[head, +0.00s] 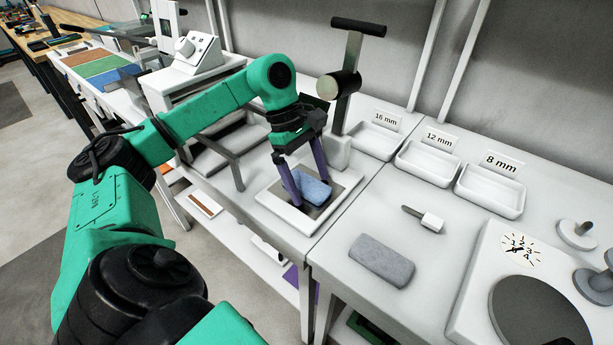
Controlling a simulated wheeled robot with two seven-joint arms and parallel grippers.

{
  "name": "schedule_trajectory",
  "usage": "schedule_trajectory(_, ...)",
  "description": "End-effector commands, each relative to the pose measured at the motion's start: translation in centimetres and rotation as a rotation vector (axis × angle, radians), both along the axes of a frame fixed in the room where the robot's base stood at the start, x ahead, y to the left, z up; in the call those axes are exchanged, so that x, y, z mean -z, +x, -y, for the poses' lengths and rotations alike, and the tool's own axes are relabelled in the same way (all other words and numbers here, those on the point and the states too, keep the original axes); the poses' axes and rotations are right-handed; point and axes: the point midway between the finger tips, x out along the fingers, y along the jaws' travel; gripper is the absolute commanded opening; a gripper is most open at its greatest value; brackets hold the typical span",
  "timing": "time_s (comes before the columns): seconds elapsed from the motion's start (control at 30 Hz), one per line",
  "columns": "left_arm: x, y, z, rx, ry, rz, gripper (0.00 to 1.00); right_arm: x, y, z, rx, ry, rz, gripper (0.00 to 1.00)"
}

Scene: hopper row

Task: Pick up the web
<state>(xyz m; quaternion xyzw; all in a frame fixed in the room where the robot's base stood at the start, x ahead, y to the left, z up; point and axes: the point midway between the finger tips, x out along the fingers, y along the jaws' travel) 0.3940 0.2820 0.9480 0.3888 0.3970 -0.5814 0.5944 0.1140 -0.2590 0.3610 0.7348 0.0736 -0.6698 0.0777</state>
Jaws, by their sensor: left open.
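A soft-looking blue pad, seemingly the web (313,188), lies in the dark recess of a square white frame (270,203) on the bench. My left gripper (306,203) reaches down over it with its two purple fingers. The fingers are apart, one at the pad's left edge and one at its upper side. I cannot tell if they touch it. A similar grey-blue pad (382,260) lies flat on the bench to the right, apart from the gripper. My right gripper is out of view.
A black-handled post (347,80) stands right behind the frame. Trays labelled 16 mm (376,141), 12 mm (427,163) and 8 mm (490,192) line the back. A small white-headed tool (425,219) lies before them. A dial scale (520,285) stands at right.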

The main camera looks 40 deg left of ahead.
Motion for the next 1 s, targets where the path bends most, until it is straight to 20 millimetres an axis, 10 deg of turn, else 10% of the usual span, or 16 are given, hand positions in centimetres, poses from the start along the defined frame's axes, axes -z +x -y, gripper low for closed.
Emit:
schedule_trajectory(0.07, 0.1, 0.0, 0.0, 0.000, 0.000, 0.000, 0.92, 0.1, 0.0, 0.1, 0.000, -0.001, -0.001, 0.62)
schedule_trajectory(0.27, 0.1, 0.0, 0.0, 0.000, 0.000, 0.000, 0.16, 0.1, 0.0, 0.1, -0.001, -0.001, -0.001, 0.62)
schedule_trajectory(0.67, -1.2, 0.1, 0.0, 0.000, -0.001, 0.002, 0.14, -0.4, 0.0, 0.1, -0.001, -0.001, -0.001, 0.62)
schedule_trajectory(1.0, -10.8, 0.1, 0.1, 0.000, -0.003, 0.007, 0.14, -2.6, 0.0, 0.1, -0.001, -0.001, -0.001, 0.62)
